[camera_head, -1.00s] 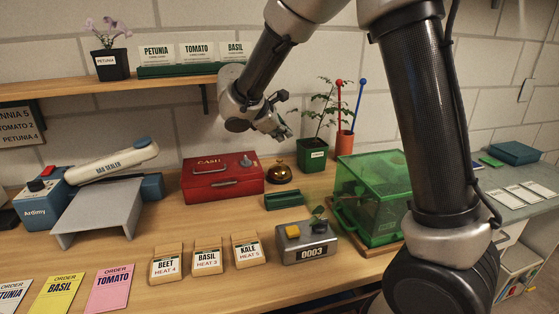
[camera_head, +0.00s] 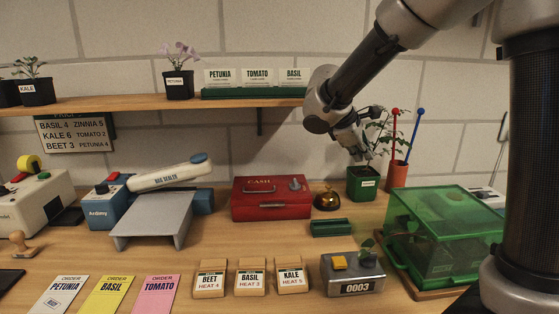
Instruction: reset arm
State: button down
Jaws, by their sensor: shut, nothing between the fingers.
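My gripper (camera_head: 365,150) hangs at the end of my arm, in the upper right of the head view. It is shut and holds nothing. It points down in front of the wall, close to a seedling in a green pot (camera_head: 361,183); whether it touches the leaves I cannot tell. My wrist partly hides the wall behind it.
Below stand a red cash box (camera_head: 271,199), a brass bell (camera_head: 327,199), a green card holder (camera_head: 332,228), a counter reading 0003 (camera_head: 352,275) and a green clear-lidded box (camera_head: 446,225). A wooden shelf (camera_head: 150,105) runs left of my wrist.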

jog(key=s+d+r+m+y, duration=0.1)
jog(key=s+d+m, duration=0.1)
jog(key=s, duration=0.3)
jog(key=s+d+r+m+y, duration=0.1)
jog(key=s+d+m, duration=0.1)
jog(key=s+d, duration=0.2)
jog(key=s+d+r+m+g+y, duration=0.1)
jog(key=s+d+m, duration=0.2)
jog(key=s, duration=0.3)
jog(key=shift+s+r, duration=0.25)
jog(key=shift+r, duration=0.05)
jog(key=s+m, duration=0.1)
jog(key=s, duration=0.1)
jog(key=s+m+y, duration=0.1)
jog(key=s, duration=0.1)
jog(key=s+m+y, duration=0.1)
jog(key=s, duration=0.1)
jog(key=shift+s+d+f, duration=0.15)
jog(key=shift+s+d, duration=0.1)
jog(key=shift+s, duration=0.15)
jog(key=s+m, duration=0.1)
jog(key=s+y, duration=0.1)
jog(key=s, duration=0.1)
jog(key=s+a+f+m+t, duration=0.1)
jog(key=s, duration=0.1)
jog(key=shift+s+a+m+y, duration=0.1)
jog(key=shift+m+y, duration=0.2)
jog(key=shift+s+a, duration=0.15)
jog(key=shift+s, duration=0.1)
